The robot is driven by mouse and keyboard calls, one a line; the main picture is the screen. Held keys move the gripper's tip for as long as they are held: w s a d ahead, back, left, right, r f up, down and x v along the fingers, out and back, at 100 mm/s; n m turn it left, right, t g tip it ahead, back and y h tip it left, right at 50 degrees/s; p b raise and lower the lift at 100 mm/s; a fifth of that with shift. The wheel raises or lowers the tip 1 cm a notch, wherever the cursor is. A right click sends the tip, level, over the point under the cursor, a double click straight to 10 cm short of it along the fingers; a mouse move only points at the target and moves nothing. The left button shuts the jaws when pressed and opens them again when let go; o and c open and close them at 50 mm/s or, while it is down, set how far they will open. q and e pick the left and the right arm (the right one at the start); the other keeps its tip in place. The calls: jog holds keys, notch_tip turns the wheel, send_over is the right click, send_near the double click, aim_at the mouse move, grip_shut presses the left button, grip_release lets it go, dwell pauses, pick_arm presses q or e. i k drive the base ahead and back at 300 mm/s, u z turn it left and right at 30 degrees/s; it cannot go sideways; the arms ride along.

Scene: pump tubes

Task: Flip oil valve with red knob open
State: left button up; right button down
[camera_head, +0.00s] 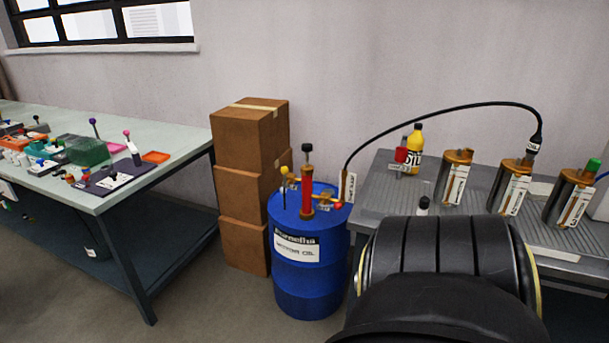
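A blue oil barrel (309,280) with a white label stands on the floor between the boxes and the right table. On its lid is a hand pump with a red upright body (307,188) and a dark knob on top. A small red knob (338,205) shows to the right of the pump, beside a white-tagged fitting; which way its valve is turned is too small to tell. A yellow knob (284,170) on a thin upright lever stands to the left of the pump. Neither of my grippers is in view.
A black hose (440,106) arches from the barrel to the middle of several numbered tubes on the right metal table (390,208). A yellow oil bottle (414,141) stands there. Stacked cardboard boxes (241,190) adjoin the barrel. My black arm part fills the lower right.

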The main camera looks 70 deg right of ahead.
aim_at(337, 206)
jog(key=i, duration=0.4)
jog(key=z, duration=0.8)
